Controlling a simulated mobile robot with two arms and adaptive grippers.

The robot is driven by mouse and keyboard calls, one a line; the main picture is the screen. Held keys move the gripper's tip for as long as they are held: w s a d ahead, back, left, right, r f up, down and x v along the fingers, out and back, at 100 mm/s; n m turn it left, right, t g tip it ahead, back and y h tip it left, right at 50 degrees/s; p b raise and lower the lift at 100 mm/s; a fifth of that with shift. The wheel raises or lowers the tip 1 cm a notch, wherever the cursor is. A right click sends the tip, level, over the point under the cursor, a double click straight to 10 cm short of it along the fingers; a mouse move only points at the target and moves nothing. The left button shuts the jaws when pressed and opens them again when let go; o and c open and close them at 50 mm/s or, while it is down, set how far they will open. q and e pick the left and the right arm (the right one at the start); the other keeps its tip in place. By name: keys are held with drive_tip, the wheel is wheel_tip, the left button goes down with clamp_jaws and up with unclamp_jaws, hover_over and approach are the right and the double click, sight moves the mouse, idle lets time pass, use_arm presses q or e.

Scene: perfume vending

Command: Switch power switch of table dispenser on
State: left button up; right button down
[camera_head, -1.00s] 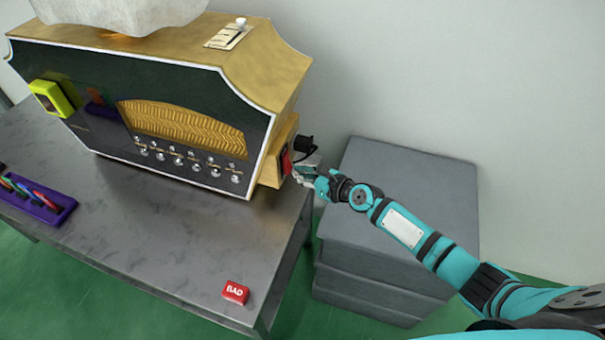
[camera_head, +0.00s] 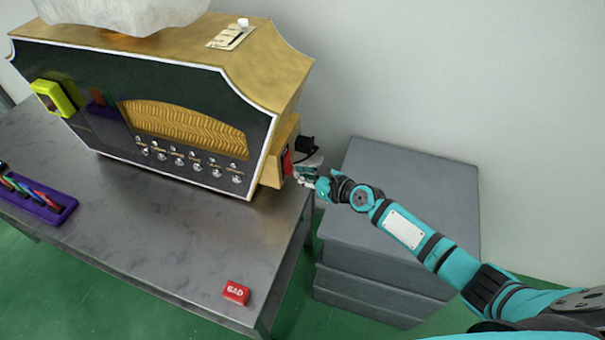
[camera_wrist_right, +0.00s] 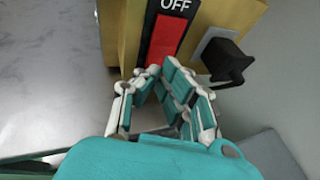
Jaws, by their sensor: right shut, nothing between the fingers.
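The table dispenser (camera_head: 175,100) is a gold and black cabinet with a row of silver knobs on its front, standing on the grey table. Its power switch is red, on the gold box at its right side (camera_head: 272,168); in the right wrist view the red switch (camera_wrist_right: 167,40) sits below an "OFF" label (camera_wrist_right: 176,5). My right gripper (camera_head: 300,175) is at the switch, and in the right wrist view its fingertips (camera_wrist_right: 160,72) are shut at the switch's lower end, with nothing held. Whether they touch it I cannot tell. My left gripper is not in view.
A black plug (camera_wrist_right: 228,60) with a cable is right of the switch. A grey stack of boxes (camera_head: 400,190) stands under my right arm. A red block (camera_head: 236,292) lies near the table's front edge, and a purple tray (camera_head: 60,212) is at left.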

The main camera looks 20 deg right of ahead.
drive_tip(key=shift+b+x, duration=0.45)
drive_tip(key=shift+x, duration=0.75)
idle(0.3)
drive_tip(key=shift+p+v, duration=0.95)
drive_tip(key=shift+v, duration=0.75)
drive_tip(key=shift+p+v, duration=1)
drive_tip(key=shift+v, duration=1.8)
